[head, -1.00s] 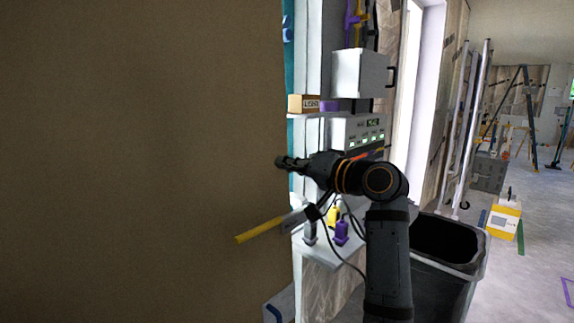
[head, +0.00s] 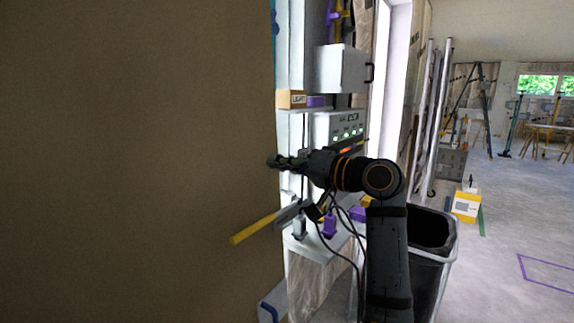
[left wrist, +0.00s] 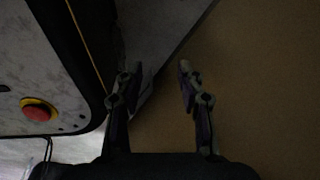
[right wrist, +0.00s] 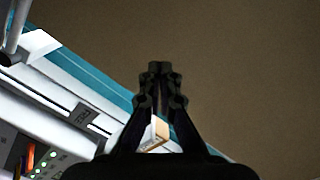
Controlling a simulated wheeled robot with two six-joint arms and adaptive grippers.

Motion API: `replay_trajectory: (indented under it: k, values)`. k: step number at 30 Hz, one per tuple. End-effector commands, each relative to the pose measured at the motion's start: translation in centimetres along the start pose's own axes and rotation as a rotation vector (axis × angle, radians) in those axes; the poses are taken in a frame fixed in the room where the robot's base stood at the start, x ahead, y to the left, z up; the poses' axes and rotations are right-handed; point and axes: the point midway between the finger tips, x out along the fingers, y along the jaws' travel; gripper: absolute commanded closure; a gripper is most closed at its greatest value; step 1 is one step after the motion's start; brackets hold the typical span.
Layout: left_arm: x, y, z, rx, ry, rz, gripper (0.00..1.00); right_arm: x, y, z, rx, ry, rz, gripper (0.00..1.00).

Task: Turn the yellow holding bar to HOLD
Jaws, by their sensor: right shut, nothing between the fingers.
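The yellow holding bar (head: 254,229) sticks out in front of the large brown panel (head: 130,150) at its right edge, sloping down to the left from a grey mount. My right gripper (head: 273,161) is shut and empty, above the bar and apart from it, pointing left at the panel's edge. In the right wrist view its fingers (right wrist: 159,70) are together against the brown panel; the bar does not show there. My left gripper (left wrist: 155,68) shows only in its wrist view, with its fingers apart and nothing between them.
A shelf with a small labelled box (head: 291,99) and a control unit with green lights (head: 347,129) stand right of the panel. A purple object (head: 329,227) sits below. A black bin (head: 431,236) stands right of my arm.

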Motion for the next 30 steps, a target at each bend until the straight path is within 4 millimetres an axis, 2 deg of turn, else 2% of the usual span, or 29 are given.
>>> replay_trajectory:
  k: [4,13,18,24,26,27,29,30]
  values:
    - [0.0,0.1,0.0,0.000,0.000,0.001,0.61,-2.5,0.2,0.0,-0.004,0.002,0.004,1.00]
    - [0.0,0.1,0.0,0.000,0.000,0.001,0.61,-9.8,0.4,-0.1,-0.003,0.003,0.006,1.00]
    - [0.0,0.1,0.0,0.000,0.000,0.001,0.61,-11.8,0.3,-0.2,0.000,0.003,0.002,1.00]
    - [0.0,0.1,0.0,0.000,0.000,0.001,0.61,-12.2,0.4,-0.1,0.003,0.002,0.001,1.00]
    - [0.0,0.1,0.0,0.000,0.000,0.001,0.61,-12.1,1.2,0.4,0.004,0.000,0.017,1.00]
    - [0.0,0.1,0.0,0.000,0.000,0.001,0.61,-12.0,2.3,1.1,0.004,-0.004,0.041,1.00]
    - [0.0,0.1,0.0,0.000,0.000,0.001,0.61,-11.9,5.1,2.9,0.005,-0.012,0.101,1.00]
    - [0.0,0.1,0.0,0.000,0.000,0.001,0.61,-11.9,7.4,4.6,0.003,-0.022,0.155,1.00]
